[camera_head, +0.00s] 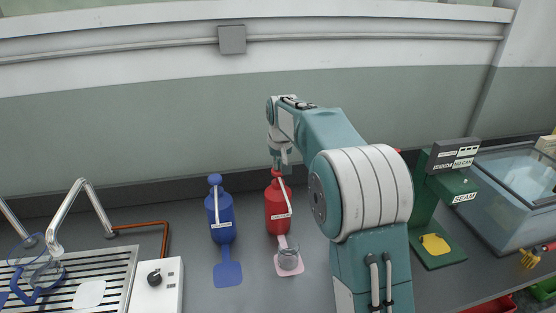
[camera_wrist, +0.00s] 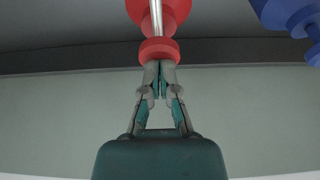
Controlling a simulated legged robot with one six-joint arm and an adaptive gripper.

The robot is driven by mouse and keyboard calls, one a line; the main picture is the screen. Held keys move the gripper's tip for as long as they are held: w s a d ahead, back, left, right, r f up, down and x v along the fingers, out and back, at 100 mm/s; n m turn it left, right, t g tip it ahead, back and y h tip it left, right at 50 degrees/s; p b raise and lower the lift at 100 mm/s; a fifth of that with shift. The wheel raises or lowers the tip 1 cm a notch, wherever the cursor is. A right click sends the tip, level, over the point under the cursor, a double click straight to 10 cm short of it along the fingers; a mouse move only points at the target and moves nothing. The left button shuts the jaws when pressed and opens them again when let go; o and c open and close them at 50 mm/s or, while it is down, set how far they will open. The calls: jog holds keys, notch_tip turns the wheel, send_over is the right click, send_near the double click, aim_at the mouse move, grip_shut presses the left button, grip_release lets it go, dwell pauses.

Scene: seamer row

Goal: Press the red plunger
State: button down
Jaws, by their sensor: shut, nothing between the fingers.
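The red plunger (camera_head: 278,173) tops the red dispenser bottle (camera_head: 277,209), which stands upright on the grey counter. In the wrist view the picture is upside down, and the red plunger (camera_wrist: 158,50) has a wide head on a silvery stem. My gripper (camera_head: 281,165) is shut and empty, pointing down right at the plunger's head. In the wrist view my gripper's fingertips (camera_wrist: 158,66) meet the flat top of the head; I cannot tell whether they touch or press it.
A clear glass (camera_head: 288,260) stands on a pink pad (camera_head: 289,272) before the red bottle. A blue dispenser (camera_head: 220,212) with a blue pad (camera_head: 228,275) stands to its left. A green seamer (camera_head: 432,200) is at right; a drain grate (camera_head: 118,267) is at left.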

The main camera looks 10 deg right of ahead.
aim_at(280, 182)
jog(key=shift+f, duration=1.25)
jog(key=shift+s, duration=0.1)
jog(key=v, duration=1.2)
jog(key=shift+r, duration=0.15)
